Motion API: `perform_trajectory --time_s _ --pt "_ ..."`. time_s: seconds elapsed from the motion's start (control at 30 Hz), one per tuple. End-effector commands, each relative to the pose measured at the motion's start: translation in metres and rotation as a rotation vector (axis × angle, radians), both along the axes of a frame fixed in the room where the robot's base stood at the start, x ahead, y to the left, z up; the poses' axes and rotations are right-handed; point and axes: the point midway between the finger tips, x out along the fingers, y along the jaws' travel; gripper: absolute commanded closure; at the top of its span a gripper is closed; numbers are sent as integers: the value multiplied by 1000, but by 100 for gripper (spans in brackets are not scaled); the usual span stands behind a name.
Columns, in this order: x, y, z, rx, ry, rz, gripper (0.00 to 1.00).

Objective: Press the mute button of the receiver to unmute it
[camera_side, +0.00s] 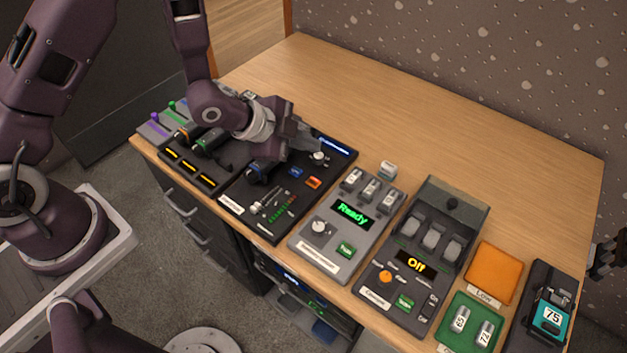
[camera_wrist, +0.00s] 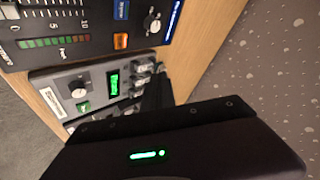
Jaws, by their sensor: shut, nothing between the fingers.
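A black panel (camera_side: 283,212) with a meter of green to red lights lies below my gripper; its label is too small to read. It carries a blue button (camera_side: 296,172) and an orange button (camera_side: 314,183), also in the wrist view as blue (camera_wrist: 121,9) and orange (camera_wrist: 121,41). I cannot tell which is the mute button. A silver knob (camera_wrist: 152,24) and a display strip (camera_wrist: 174,18) with blue light sit beside them. My gripper (camera_side: 308,146) is shut and empty above the panel's far part, near the knob. Contact is not visible.
Right of it stand a grey box (camera_side: 324,257) reading "Ready", a dark box (camera_side: 378,305) reading "Off", and an orange pad (camera_side: 494,272). A black panel (camera_side: 172,168) with yellow lights and plugs lies to the left. The table's back (camera_side: 400,115) is clear.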

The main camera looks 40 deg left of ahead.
Motion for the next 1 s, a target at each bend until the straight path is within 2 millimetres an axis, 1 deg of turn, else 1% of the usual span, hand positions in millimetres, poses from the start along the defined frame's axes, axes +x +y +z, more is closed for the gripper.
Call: perform_trajectory --time_s 0.3,0.4,0.47,0.8,1.0 --pt "0 0 -1 -1 -1 -2 100" --pt "0 0 -6 -1 -1 -1 100" --pt "0 0 -13 0 2 -1 100" --pt "-1 0 -64 -1 2 0 100" --pt "0 0 -83 0 1 -1 100"
